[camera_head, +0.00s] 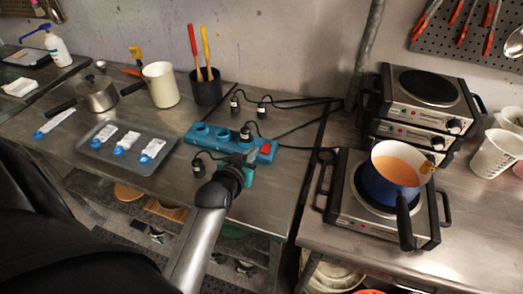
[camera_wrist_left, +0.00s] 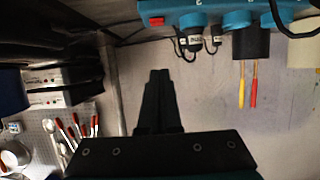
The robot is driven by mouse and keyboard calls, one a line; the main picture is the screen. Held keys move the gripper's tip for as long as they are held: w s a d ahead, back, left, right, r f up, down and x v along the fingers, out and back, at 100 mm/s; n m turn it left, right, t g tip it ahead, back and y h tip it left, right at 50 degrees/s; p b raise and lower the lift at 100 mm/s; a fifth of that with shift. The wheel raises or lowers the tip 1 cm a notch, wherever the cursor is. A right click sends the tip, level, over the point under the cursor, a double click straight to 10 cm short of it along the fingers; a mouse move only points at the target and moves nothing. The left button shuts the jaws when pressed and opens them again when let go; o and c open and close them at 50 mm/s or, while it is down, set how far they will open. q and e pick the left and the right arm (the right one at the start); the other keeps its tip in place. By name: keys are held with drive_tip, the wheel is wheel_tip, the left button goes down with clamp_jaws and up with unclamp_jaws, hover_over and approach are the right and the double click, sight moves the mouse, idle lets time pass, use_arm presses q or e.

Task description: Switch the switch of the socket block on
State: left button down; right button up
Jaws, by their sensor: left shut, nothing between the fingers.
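The blue socket block (camera_head: 212,140) lies on the steel table, with a red switch (camera_head: 266,149) at its right end. In the left wrist view the block (camera_wrist_left: 225,20) runs along the top edge, and its red switch (camera_wrist_left: 157,21) shows at its left end. I cannot tell the switch's position. My left gripper (camera_head: 252,157) is shut and empty, close to the front of the block's right end, just left of the switch in the head view. Its closed fingers (camera_wrist_left: 159,73) point up below the switch in the left wrist view, apart from it in the picture. My right gripper is not in view.
Several black plugs and cables (camera_head: 261,110) are in and behind the block. A tray (camera_head: 100,155) with packets lies left. A black pot (camera_head: 207,92) with red and yellow handles stands behind. A hot plate (camera_head: 350,215) carrying a blue saucepan (camera_head: 375,187) stands right, across a table gap.

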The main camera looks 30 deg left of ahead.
use_arm(q)
drive_tip(key=b, duration=0.2)
hover_over(265, 148)
drive_tip(key=s, duration=0.3)
drive_tip(key=f, duration=0.3)
drive_tip(key=shift+d+f, duration=0.1)
drive_tip(key=shift+d, duration=0.3)
wheel_tip(265, 148, down, 3)
drive_tip(key=shift+s+r, duration=0.15)
drive_tip(key=shift+s+f+b, duration=0.1)
drive_tip(key=shift+f+b, duration=0.2)
drive_tip(key=shift+f, duration=0.35)
drive_tip(key=shift+s+d+f, duration=0.1)
drive_tip(key=shift+s+f, duration=0.05)
drive_tip(key=shift+f, duration=0.4)
drive_tip(key=shift+r+p, duration=0.85)
drive_tip(key=shift+p, duration=0.05)
